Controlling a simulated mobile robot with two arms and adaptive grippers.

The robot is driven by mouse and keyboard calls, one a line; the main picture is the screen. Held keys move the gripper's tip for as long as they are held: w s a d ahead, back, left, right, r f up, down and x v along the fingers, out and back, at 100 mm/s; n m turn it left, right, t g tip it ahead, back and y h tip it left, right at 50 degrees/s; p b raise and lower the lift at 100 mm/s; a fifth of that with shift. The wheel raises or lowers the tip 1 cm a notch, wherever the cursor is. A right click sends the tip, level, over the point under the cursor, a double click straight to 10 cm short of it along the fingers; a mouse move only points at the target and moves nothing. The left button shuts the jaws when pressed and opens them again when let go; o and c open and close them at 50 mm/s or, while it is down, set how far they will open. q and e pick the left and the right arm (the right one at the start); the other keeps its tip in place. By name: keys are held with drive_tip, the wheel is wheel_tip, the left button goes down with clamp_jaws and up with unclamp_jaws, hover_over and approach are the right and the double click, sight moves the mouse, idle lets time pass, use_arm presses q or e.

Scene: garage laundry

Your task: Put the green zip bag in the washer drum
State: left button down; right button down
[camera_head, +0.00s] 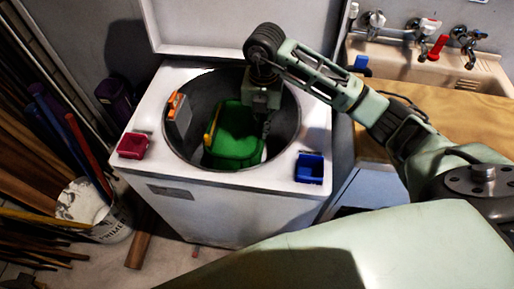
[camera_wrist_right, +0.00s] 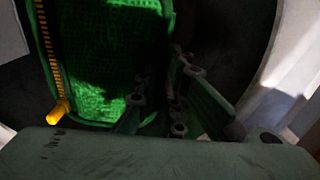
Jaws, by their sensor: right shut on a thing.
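The green zip bag (camera_head: 237,137), with a yellow zipper along its left side, is inside the round opening of the white top-loading washer's drum (camera_head: 287,105). My right gripper (camera_head: 264,126) reaches down into the drum and is shut on the bag's right side. In the right wrist view the bag (camera_wrist_right: 105,45) fills the upper left, its yellow zipper pull hanging at lower left. The gripper's fingers (camera_wrist_right: 172,103) are dark there, and their exact contact with the bag is hard to see. My left gripper is not in view.
A grey and orange item (camera_head: 178,117) is at the drum's left side. The raised lid (camera_head: 220,25) stands behind. A wooden counter (camera_head: 440,93) and sink (camera_head: 410,62) are at right.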

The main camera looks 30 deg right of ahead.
wheel_tip(320, 180, down, 11)
drive_tip(key=shift+f+p, duration=0.15)
drive_tip(key=shift+p, duration=0.35)
drive_tip(key=shift+f, duration=0.1)
drive_tip(key=shift+f+b, duration=0.5)
drive_tip(key=shift+f, duration=0.1)
drive_tip(key=c, duration=1.9)
unclamp_jaws()
drive_tip(key=shift+o, duration=0.2)
